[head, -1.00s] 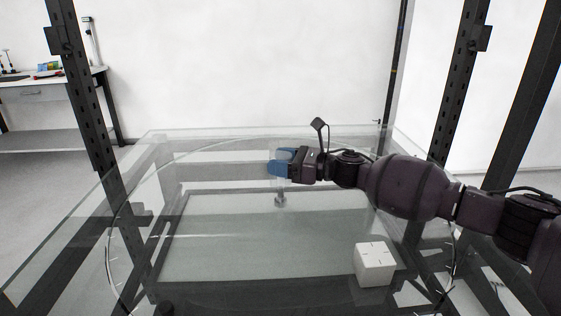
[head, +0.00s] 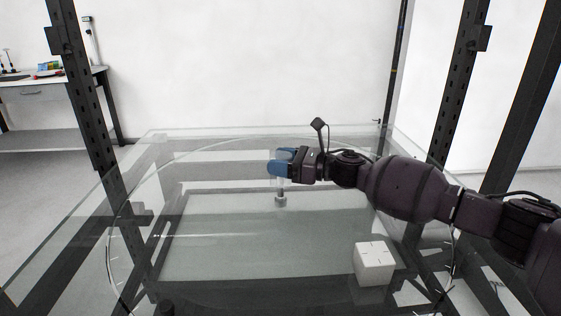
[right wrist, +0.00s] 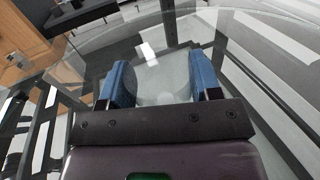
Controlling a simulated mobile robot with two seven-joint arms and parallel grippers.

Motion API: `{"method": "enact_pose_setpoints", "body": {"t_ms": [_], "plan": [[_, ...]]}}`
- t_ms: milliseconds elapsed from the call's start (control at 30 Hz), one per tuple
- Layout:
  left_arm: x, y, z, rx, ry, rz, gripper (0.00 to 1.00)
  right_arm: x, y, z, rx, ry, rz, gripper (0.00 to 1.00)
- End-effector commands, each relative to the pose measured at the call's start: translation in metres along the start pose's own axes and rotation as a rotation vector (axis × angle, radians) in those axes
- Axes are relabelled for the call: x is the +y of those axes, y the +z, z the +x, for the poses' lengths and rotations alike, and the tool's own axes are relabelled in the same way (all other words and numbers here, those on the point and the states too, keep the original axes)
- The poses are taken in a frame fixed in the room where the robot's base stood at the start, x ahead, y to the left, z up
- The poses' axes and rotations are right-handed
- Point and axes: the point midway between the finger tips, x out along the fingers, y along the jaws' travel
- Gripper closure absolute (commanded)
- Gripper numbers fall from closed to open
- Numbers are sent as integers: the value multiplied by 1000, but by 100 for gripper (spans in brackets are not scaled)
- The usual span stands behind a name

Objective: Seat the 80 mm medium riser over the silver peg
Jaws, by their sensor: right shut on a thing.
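My right gripper (head: 283,163) reaches in from the right, with its blue fingers above the middle of the glass turntable (head: 215,245). It is shut on a clear, see-through piece, seemingly the medium riser (head: 281,184), which shows faintly below the fingers. In the right wrist view the riser (right wrist: 165,84) is a pale, translucent round shape between the two blue fingers. The small silver peg (head: 280,201) stands on the glass directly below the fingers in the head view. I cannot tell whether the riser's lower end is around the peg or just above it. My left gripper is not in view.
A white block (head: 375,264) sits on the glass at the front right, apart from the gripper. Dark frame posts (head: 83,85) rise on both sides. A workbench (head: 50,90) stands at the far left. The glass left of the peg is clear.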

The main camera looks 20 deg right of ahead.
Motion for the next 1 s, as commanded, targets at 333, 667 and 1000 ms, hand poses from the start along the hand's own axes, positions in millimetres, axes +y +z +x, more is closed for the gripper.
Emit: {"method": "enact_pose_setpoints", "body": {"t_ms": [333, 667, 1000], "plan": [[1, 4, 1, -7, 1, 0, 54, 0, -6, 0, -2, 0, 1, 72], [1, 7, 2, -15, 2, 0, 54, 0, -13, 0, -1, 1, 1, 72], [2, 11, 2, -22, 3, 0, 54, 0, -20, 0, -1, 0, 1, 72]]}}
